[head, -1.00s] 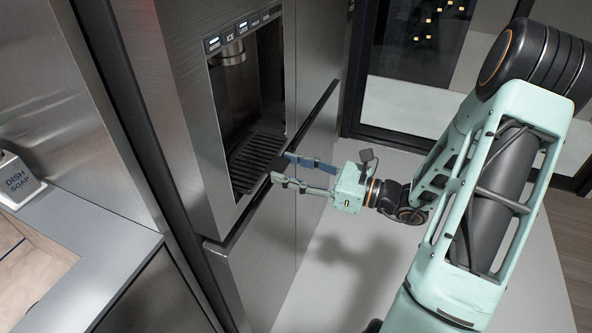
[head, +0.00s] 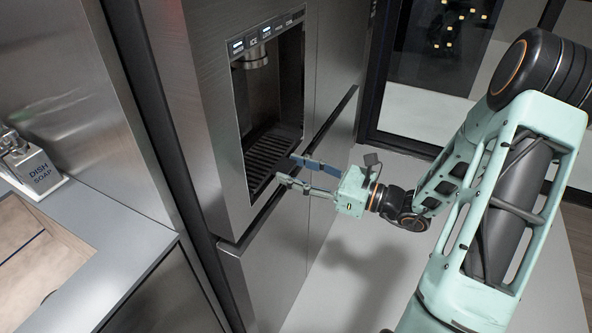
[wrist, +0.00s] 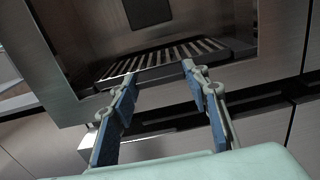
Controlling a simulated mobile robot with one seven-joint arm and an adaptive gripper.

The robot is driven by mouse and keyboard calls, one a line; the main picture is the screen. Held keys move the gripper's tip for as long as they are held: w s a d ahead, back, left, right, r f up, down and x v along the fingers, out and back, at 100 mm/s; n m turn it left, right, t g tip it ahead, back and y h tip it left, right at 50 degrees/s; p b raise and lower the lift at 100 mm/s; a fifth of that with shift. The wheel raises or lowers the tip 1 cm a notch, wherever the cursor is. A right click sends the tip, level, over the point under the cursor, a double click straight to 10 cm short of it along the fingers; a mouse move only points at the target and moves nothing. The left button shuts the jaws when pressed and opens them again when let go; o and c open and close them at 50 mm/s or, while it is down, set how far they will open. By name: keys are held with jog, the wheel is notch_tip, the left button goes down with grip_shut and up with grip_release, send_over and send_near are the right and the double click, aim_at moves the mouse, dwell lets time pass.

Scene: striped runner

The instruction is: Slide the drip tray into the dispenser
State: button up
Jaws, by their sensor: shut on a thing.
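The drip tray (head: 272,146) is a dark slatted grille, lying low in the recess of the dispenser (head: 268,88) in the steel fridge door. In the wrist view the tray (wrist: 160,56) spans the gap between the fingertips, its slats pointing into the recess. My gripper (head: 286,170) comes from the right and is shut on the tray's front edge; it also shows in the wrist view (wrist: 158,74). The fingers are spread across that edge. The tray's back end and its exact seating are hard to make out.
The floor (head: 345,285) below my gripper is clear.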

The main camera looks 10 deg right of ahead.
jog(key=o, duration=1.4)
